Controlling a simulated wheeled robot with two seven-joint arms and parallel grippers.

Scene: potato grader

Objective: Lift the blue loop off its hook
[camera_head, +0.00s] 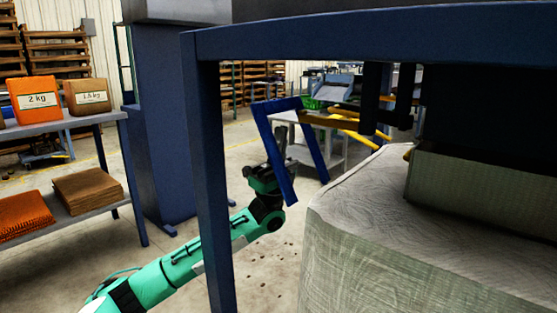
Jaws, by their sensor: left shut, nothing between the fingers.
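The blue loop (315,145) is a tilted rectangular frame near the middle of the view. Its top right corner is beside the end of a yellow-brown bar (325,120), which may be its hook; whether they touch I cannot tell. My left gripper (277,136) points upward at the loop, its dark fingers shut and empty. In the picture the fingers show within the loop's outline, close to its left side; whether they pass through it or touch it I cannot tell. My right gripper is not in view.
A blue post (210,190) and crossbeam (370,38) of a frame stand close in front. A large pale sack-like block (400,245) fills the lower right. A shelf (75,122) with labelled sacks is at left. Floor between is open, with small dark bits.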

